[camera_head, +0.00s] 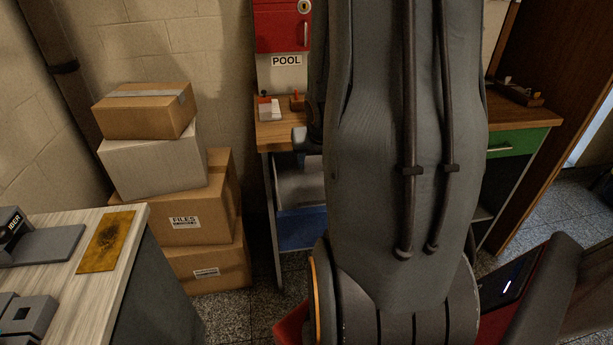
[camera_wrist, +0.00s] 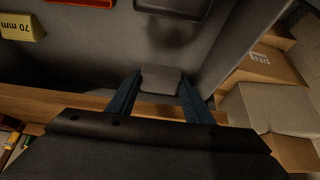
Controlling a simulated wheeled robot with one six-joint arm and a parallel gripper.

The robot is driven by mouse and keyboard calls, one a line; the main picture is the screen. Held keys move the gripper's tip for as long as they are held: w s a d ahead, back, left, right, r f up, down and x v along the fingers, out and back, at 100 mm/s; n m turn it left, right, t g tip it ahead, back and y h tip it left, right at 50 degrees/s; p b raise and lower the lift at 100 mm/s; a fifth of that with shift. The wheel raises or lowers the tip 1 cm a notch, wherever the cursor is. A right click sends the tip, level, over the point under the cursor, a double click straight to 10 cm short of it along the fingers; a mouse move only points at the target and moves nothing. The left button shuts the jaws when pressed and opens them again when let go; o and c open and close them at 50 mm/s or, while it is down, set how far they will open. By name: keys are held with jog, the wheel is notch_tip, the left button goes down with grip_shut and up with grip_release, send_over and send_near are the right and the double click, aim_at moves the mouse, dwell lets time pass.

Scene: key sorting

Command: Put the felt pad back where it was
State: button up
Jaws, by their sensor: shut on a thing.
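In the wrist view, my gripper (camera_wrist: 160,92) has its two dark blue fingers closed on a small grey block-like piece, which looks like the felt pad (camera_wrist: 161,78). The pad is held between the fingertips in front of a broad dark grey surface (camera_wrist: 90,62). I cannot tell whether the pad touches that surface. A dark shadow-like patch shows just beyond the pad. In the head view, my arm fills the middle and hides most of the bench; the pad cannot be made out there.
In the head view, stacked boxes (camera_head: 185,210) stand left of the wooden bench (camera_head: 268,133). A pale table (camera_head: 130,222) with a yellow-brown mat (camera_head: 106,241) is at left.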

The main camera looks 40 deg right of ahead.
jog(key=b, duration=0.2)
send_near(309, 178)
jog(key=f, duration=0.1)
jog(key=s+a+f, duration=0.1)
jog(key=s+f, duration=0.1)
jog(key=f, duration=0.1)
jog(key=shift+s+a, duration=0.2)
jog(key=shift+a, duration=0.2)
jog(key=w+d, duration=0.1)
jog(key=w+d+p, duration=0.1)
jog(key=w, duration=0.1)
jog(key=shift+w+r, duration=0.15)
jog(key=shift+r, duration=0.05)
jog(key=w+d, duration=0.2)
jog(key=w, duration=0.1)
jog(key=shift+w+p, duration=0.1)
jog(key=shift+p, duration=0.3)
jog(key=shift+w+d+f, duration=0.15)
jog(key=shift+w+f, duration=0.05)
jog(key=shift+f, duration=0.4)
jog(key=o, duration=1)
jog(key=shift+f, duration=0.15)
